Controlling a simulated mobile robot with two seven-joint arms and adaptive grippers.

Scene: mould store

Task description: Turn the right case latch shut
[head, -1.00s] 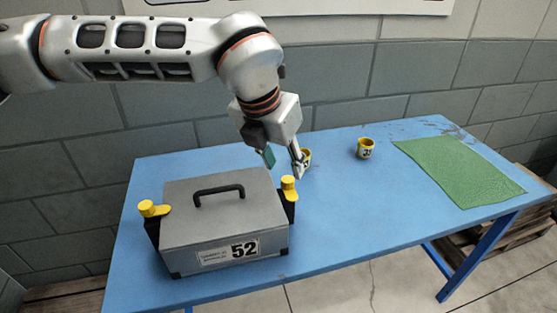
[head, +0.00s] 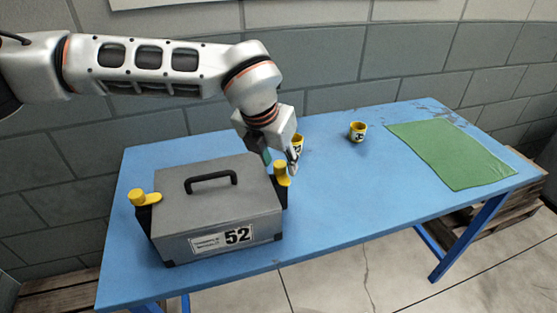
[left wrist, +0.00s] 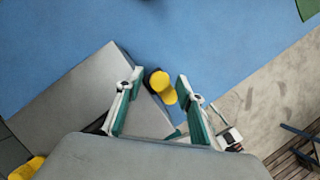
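A grey case (head: 215,215) with a black handle and a label marked 52 stands on the left part of the blue table. The right case latch (head: 281,170), a yellow turning knob on a black mount, is at the case's right side. The left case latch (head: 138,197), also yellow, is at its left side. My left gripper (head: 279,168) is open just above the right latch. In the left wrist view the yellow right latch (left wrist: 160,84) lies between and beyond the spread fingers (left wrist: 157,92). My right gripper is not in view.
The blue table (head: 350,200) has free room right of the case. A green mat (head: 452,154) lies at the right. A wall is behind.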

